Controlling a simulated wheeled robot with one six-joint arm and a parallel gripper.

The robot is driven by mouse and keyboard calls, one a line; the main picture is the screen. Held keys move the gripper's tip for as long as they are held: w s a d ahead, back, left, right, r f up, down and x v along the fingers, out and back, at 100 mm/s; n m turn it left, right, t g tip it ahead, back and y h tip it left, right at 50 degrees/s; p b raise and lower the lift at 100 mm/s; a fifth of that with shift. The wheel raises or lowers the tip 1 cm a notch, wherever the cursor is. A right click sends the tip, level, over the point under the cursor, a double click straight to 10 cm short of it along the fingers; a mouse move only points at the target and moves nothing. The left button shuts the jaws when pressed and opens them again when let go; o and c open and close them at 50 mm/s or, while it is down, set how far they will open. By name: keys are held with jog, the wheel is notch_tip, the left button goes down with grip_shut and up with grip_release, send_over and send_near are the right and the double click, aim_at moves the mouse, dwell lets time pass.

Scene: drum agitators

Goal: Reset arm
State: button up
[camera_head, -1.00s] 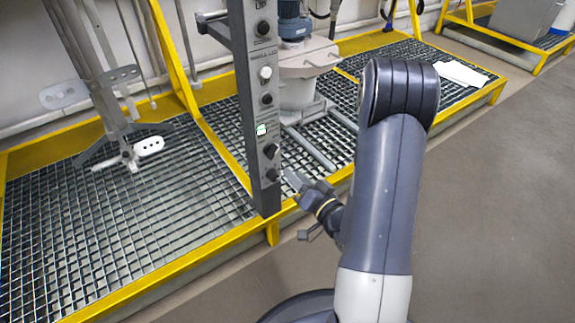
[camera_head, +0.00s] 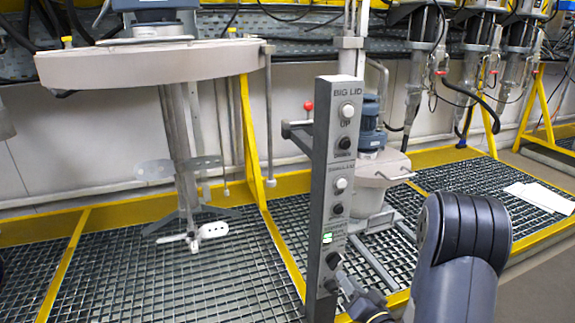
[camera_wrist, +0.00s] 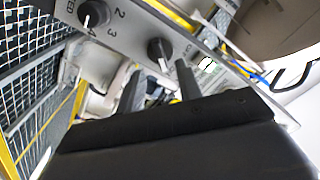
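My gripper (camera_head: 350,284) is beside the lower knobs of a grey control post (camera_head: 333,190). In the wrist view its two dark fingers (camera_wrist: 160,84) stand apart with nothing seen held between them. A black knob (camera_wrist: 160,51) on the panel shows just beyond the fingertips, roughly in line with the gap. A second black knob (camera_wrist: 93,14) sits to its left, near printed numbers. I cannot tell whether a finger touches the panel. My arm is bent, with its rounded elbow at the lower right of the head view.
A big round lid (camera_head: 150,64) with an agitator shaft (camera_head: 180,150) hangs at the left over a metal grating (camera_head: 130,280). A smaller vessel (camera_head: 375,182) with a blue motor stands behind the post. Yellow frames (camera_head: 250,140) edge the grating. White sheets (camera_head: 540,197) lie at the right.

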aim_at(337, 265)
jog(key=x, duration=0.5)
jog(key=shift+w+a+b, duration=0.15)
jog(key=shift+b, duration=0.25)
jog(key=shift+n, duration=0.9)
